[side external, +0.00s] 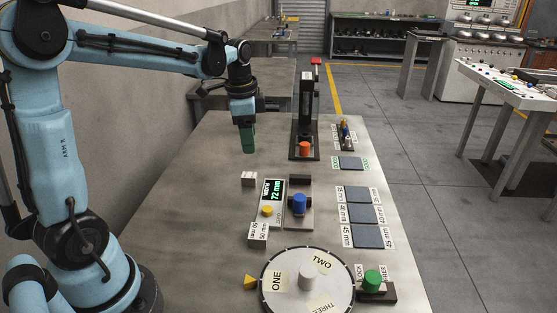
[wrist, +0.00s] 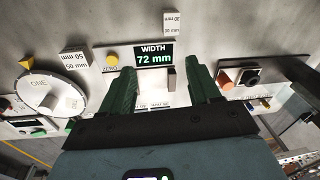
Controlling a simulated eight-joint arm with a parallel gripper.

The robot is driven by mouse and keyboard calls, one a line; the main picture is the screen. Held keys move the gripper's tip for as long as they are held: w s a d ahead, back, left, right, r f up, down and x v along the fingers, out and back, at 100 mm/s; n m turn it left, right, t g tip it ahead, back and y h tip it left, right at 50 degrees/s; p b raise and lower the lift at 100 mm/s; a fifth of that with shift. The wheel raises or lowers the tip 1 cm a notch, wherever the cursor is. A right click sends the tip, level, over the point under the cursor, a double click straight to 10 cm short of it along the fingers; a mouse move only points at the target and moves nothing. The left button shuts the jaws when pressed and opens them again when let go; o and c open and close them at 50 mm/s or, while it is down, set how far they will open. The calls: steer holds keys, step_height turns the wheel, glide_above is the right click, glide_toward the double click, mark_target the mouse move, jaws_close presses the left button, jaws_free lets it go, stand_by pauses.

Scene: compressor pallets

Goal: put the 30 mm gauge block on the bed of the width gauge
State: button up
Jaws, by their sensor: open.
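The small light-grey block (side external: 249,180) stands on the bench left of the width gauge; in the wrist view (wrist: 172,22) its label seems to read 30 mm. A second block (side external: 258,235), marked 50 mm, stands nearer the turntable and shows in the wrist view (wrist: 75,58). The width gauge (side external: 272,190) has a display reading 72 mm, a yellow button and a blue knob; its display also shows in the wrist view (wrist: 154,56). Its bed is partly hidden by my fingers there. My gripper (side external: 249,150), with green fingers, is open and empty, above the bench beyond the block.
A turntable (side external: 308,280) marked ONE, TWO, THREE lies at the front, with a green knob (side external: 372,278) beside it. Dark pads (side external: 364,214) with size labels line the right edge. A black stand (side external: 305,120) with an orange knob stands behind. The bench's left side is clear.

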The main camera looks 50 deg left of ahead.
mark_target(249, 175)
steer(key=shift+m+g, duration=0.7)
steer(key=shift+m, duration=0.2)
steer(key=a+f, duration=0.1)
steer(key=f, duration=0.3)
steer(key=w+a+f, duration=0.1)
steer(key=f, duration=0.4)
steer(key=a+f, duration=0.1)
steer(key=f, duration=0.4)
steer(key=shift+w+a, duration=0.25)
steer(key=shift+w, duration=0.1)
jaws_close()
